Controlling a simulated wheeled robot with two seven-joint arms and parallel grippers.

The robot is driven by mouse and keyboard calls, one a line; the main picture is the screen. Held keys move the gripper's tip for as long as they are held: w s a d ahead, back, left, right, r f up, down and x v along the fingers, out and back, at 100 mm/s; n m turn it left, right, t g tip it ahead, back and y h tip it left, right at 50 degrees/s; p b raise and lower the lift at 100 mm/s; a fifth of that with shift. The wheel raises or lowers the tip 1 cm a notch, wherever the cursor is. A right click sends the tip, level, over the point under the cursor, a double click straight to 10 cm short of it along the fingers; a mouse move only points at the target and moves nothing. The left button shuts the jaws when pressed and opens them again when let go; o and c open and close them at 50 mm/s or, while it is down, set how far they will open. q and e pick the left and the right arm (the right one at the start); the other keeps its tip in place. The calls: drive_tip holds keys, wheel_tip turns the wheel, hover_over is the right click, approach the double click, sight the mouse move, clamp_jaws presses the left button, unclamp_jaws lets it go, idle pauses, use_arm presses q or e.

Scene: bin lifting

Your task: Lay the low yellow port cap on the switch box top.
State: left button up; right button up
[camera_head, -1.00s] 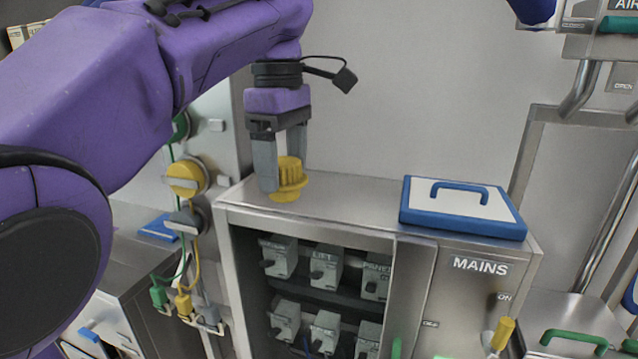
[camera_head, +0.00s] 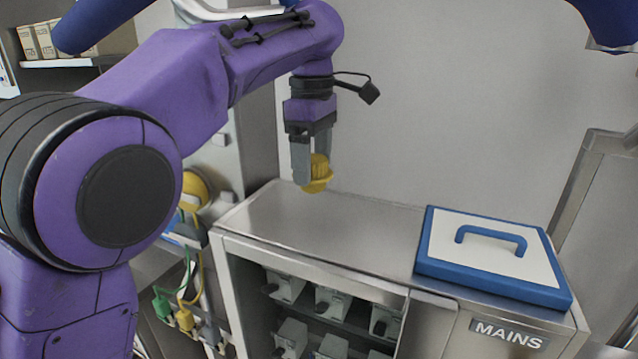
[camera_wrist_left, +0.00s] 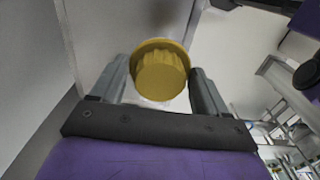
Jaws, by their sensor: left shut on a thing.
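My left gripper (camera_head: 314,178) is shut on the yellow port cap (camera_head: 318,172), which has a ribbed round body and a wider flange at its lower end. The cap also shows between the fingers in the left wrist view (camera_wrist_left: 161,74). In the head view the cap appears against the back edge of the switch box top (camera_head: 335,222), over its left half. It seems to hang above the metal; the exact gap cannot be told. The top's left and middle are bare. My right gripper is not in view.
A blue-rimmed white lid with a blue handle (camera_head: 500,268) lies on the right part of the top. Several grey switches sit in the box's open front. Another round yellow part (camera_head: 194,188) is on the post at left, above green and yellow cables (camera_head: 188,290).

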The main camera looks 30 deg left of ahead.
use_arm(q)
drive_tip(key=w+a+f, duration=0.1)
drive_tip(key=w+f, duration=0.1)
drive_tip(key=f, duration=0.1)
drive_tip(key=w+a+f, duration=0.1)
drive_tip(key=w+f, duration=0.2)
drive_tip(key=f, duration=0.1)
drive_tip(key=w+f, duration=0.2)
drive_tip(key=f, duration=0.1)
drive_tip(key=shift+w+a+f, duration=0.15)
drive_tip(key=shift+w+a, duration=0.1)
drive_tip(key=shift+a, duration=0.15)
drive_tip(key=shift+w+f, duration=0.15)
drive_tip(key=shift+w, duration=0.1)
drive_tip(key=shift+s, duration=0.15)
